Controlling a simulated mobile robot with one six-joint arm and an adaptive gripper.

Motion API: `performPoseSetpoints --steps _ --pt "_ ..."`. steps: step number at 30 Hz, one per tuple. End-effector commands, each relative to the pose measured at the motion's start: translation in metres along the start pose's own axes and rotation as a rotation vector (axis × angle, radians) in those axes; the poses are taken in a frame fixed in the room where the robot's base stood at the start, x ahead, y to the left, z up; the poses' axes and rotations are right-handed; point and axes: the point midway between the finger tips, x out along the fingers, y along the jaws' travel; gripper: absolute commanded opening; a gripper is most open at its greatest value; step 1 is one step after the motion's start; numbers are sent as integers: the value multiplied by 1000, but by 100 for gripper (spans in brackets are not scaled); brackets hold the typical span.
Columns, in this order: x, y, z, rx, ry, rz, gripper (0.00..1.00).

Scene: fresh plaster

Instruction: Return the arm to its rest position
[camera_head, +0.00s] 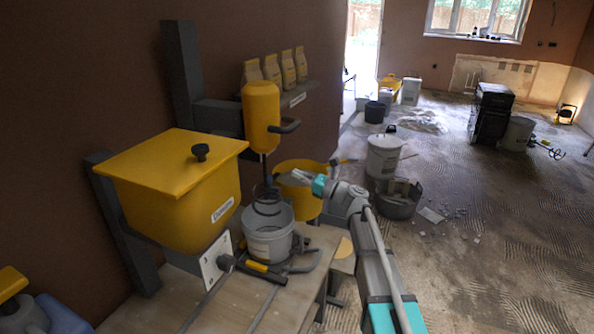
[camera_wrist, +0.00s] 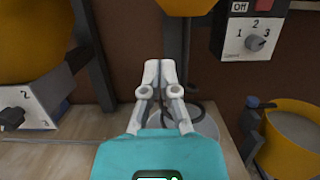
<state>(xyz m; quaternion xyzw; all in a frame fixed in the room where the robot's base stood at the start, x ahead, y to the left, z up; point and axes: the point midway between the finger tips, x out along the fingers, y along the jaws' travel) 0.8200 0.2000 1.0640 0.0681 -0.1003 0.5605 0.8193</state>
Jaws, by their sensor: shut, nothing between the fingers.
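My gripper (camera_head: 287,176) is shut and empty. It points left, above and just right of the grey bucket (camera_head: 268,235) and beside the yellow mixer (camera_head: 261,117) with its wire whisk. In the wrist view my gripper (camera_wrist: 160,68) stands in the middle with its two fingers together, and the bucket (camera_wrist: 205,126) lies partly hidden behind them. My arm reaches in from the lower right.
A yellow hopper (camera_head: 170,190) and the mixer hang over the bench (camera_head: 285,310). Bags (camera_head: 272,70) stand on a wall shelf. A yellow tub (camera_head: 307,205) is close behind my gripper. Buckets (camera_head: 384,156) stand on the floor; open floor lies right.

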Motion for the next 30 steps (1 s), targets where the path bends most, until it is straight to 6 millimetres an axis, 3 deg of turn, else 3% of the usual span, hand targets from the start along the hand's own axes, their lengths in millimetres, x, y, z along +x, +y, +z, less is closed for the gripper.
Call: performPoseSetpoints --steps 7,14,23,30 --pt "-5 13 -6 -86 65 22 0" --pt "-22 47 -29 -335 253 116 0" --pt "-72 95 -67 -730 557 356 0" --pt "-126 126 -90 -994 773 623 0"
